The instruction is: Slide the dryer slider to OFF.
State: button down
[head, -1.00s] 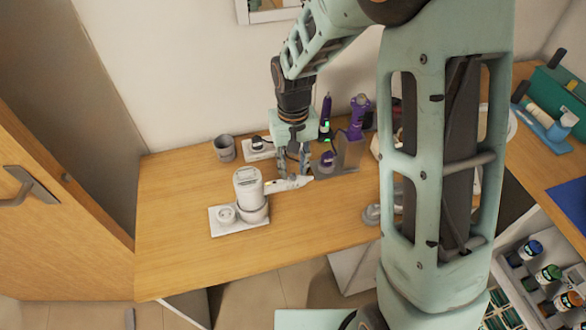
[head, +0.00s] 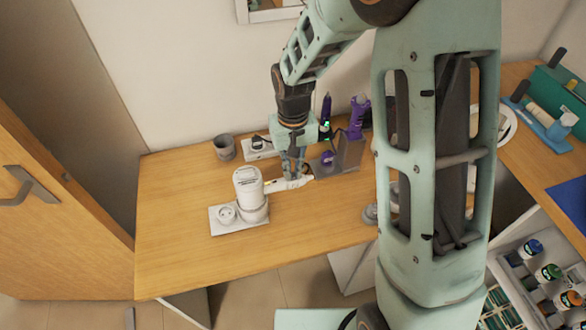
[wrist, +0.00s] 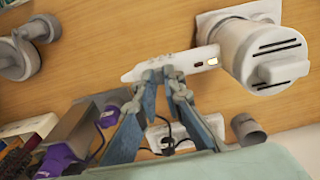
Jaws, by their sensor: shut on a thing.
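The white dryer (head: 249,192) stands on its wall-plate-like base, with its handle (head: 287,184) reaching right along the table. In the wrist view the dryer body (wrist: 262,52) is at upper right, and its pale handle (wrist: 195,62) runs left from it. Two small marks, one lit orange, show on the handle near the body. My gripper (head: 292,177) is at the handle's middle. In the wrist view its fingertips (wrist: 167,75) are close together against the handle's side, spaced along its length, shut on the slider. The slider itself is mostly hidden by the fingertips, so its position cannot be read.
A grey cup (head: 224,147) and a white socket plate (head: 257,150) stand behind the dryer. A grey stand (head: 347,155) with purple tools is close to the right of my gripper. The table front is clear.

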jog(key=shift+w+d, duration=0.2)
jog(key=shift+d, duration=0.45)
jog(key=c, duration=2)
grip_release()
notch_tip(320, 180, up, 12)
jog(key=shift+r, duration=0.1)
